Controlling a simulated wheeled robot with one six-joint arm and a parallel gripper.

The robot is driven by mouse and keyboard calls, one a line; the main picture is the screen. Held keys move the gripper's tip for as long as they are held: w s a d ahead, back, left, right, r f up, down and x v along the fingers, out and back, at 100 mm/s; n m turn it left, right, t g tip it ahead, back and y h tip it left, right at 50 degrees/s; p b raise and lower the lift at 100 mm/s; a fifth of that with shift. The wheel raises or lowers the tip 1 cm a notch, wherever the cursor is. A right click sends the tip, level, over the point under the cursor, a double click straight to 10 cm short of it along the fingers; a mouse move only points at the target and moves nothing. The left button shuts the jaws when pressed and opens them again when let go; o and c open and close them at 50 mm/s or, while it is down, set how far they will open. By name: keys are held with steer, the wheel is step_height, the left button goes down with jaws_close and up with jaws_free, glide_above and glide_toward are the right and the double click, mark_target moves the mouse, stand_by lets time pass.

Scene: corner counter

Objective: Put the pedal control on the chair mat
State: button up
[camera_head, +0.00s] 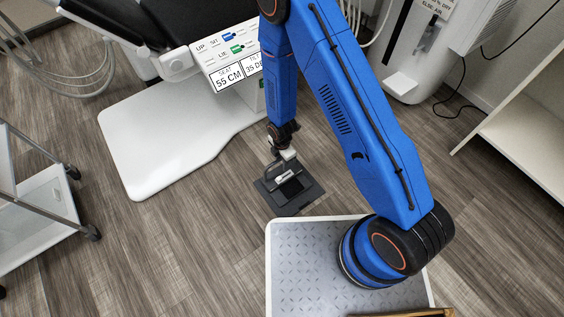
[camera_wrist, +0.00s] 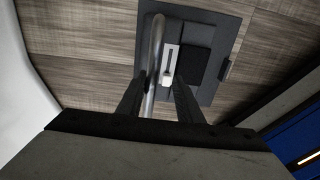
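The pedal control (camera_head: 298,203) is a dark grey plate with a darker pedal and an upright metal loop handle. It lies on the wood floor, just right of the white chair mat (camera_head: 150,150). My gripper (camera_head: 283,152) is above it, at the handle. In the wrist view, the pedal control (camera_wrist: 218,42) lies under my gripper (camera_wrist: 160,82). Its two fingers stand apart, with the bar of the handle between them, nearer the left finger. I see no clear grip on the bar. The mat's edge also shows in the wrist view (camera_wrist: 22,85).
The treatment chair (camera_head: 175,62) and its label panel (camera_head: 232,58) stand at the mat's back. A wheeled cart (camera_head: 45,205) is at left. A white cabinet (camera_head: 535,130) is at right. The mat's front left area is bare.

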step_height(320, 180, up, 12)
stand_by(0.7)
steer(key=shift+w, duration=0.1)
steer(key=d+r+m+t, duration=0.1)
steer(key=d+r+m, duration=0.35)
steer(key=r, duration=0.55)
steer(key=d+r+m, duration=0.3)
steer(key=d+r, duration=0.2)
steer(key=r, duration=0.5)
steer(key=d+r+m+t, duration=0.1)
steer(key=d+r+m, duration=0.3)
steer(key=r, duration=0.5)
steer(key=s+d+r+m+t, duration=0.1)
steer(key=s+d+r+m, duration=0.5)
steer(key=s+r, duration=0.3)
steer(key=s+d+r+m+t, duration=0.2)
steer(key=s+d+r+m, duration=0.5)
steer(key=s, duration=0.4)
steer(key=shift+s+d+r, duration=0.25)
steer(key=shift+s+r, duration=0.15)
steer(key=shift+r, duration=0.45)
